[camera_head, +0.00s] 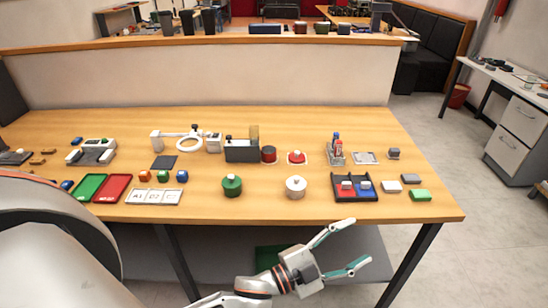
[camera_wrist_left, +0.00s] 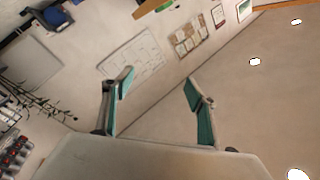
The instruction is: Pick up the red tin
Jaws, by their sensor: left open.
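The red tin (camera_head: 269,155) is a short dark-red cylinder with a dark top. It stands upright on the table's middle, just right of a dark box (camera_head: 241,151). My left gripper (camera_head: 358,241) is open and empty in front of the table's near edge, to the right of the tin and well apart from it. In the left wrist view the open fingers (camera_wrist_left: 158,87) have nothing between them. The tin is not in that view, which shows walls and boards. My right gripper is not in view.
A red-knobbed item (camera_head: 297,157) on a pale pad is right of the tin. A green weight-like item (camera_head: 232,186) and a white one (camera_head: 295,187) stand nearer the front edge. A tray (camera_head: 356,198) with red and blue sections lies at right. Bare wood separates them.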

